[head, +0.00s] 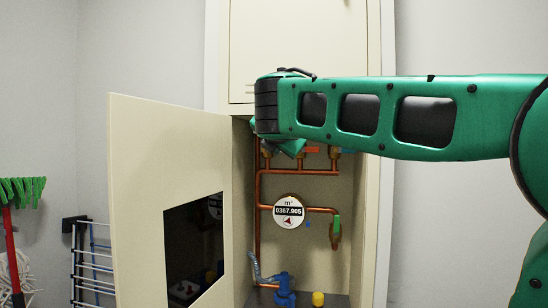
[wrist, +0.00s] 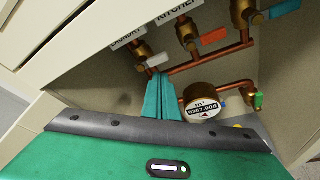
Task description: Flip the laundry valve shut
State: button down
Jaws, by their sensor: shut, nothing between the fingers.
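The laundry valve (wrist: 139,49) is a brass body under the LAUNDRY label (wrist: 128,38) in the wrist view. Its pale grey handle (wrist: 158,60) sticks out sideways to the right, lying at much the same angle as the neighbouring red handle. My gripper (wrist: 160,77) has two teal fingers held together, with nothing between them. The fingertips are just below the handle in the picture; I cannot tell whether they touch it. In the head view my gripper (head: 287,146) is partly hidden by my arm at the cabinet opening, and the laundry valve is mostly hidden behind it.
The kitchen valve's red handle (wrist: 213,36) and a blue-handled valve (wrist: 284,9) are to the right. Below are a copper pipe, a round meter (head: 289,211) and a green-handled tap (head: 337,224). The open cabinet door (head: 150,165) stands at left.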

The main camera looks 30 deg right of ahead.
jog(key=shift+s+a+r, duration=0.15)
jog(key=shift+s+a, duration=0.35)
jog(key=shift+s, duration=0.05)
jog(key=shift+s+a+r, duration=0.15)
jog(key=shift+s+a, duration=0.3)
jog(key=shift+s, duration=0.1)
jog(key=s+d+f+m+g+y, duration=0.1)
jog(key=s+d+f+m+g, duration=0.35)
jog(key=f, duration=0.45)
jog(key=s+d+f+m+g, duration=0.1)
jog(key=s+d+f+m, duration=0.2)
jog(key=s+f+m, duration=0.5)
jog(key=s+d+f+m+g+y, duration=0.1)
jog(key=s+d+f+m+g, duration=0.25)
jog(key=f, duration=0.65)
jog(key=s+a+f+m+g+y, duration=0.2)
jog(key=s+f+m, duration=0.5)
jog(key=s, duration=0.4)
jog(key=s+a+f+m+g+y, duration=0.2)
jog(key=s+f+m, duration=0.4)
jog(key=s+f, duration=0.4)
jog(key=shift+s+m+y, duration=0.3)
jog(key=shift+s+m, duration=0.1)
jog(key=shift+s, duration=0.1)
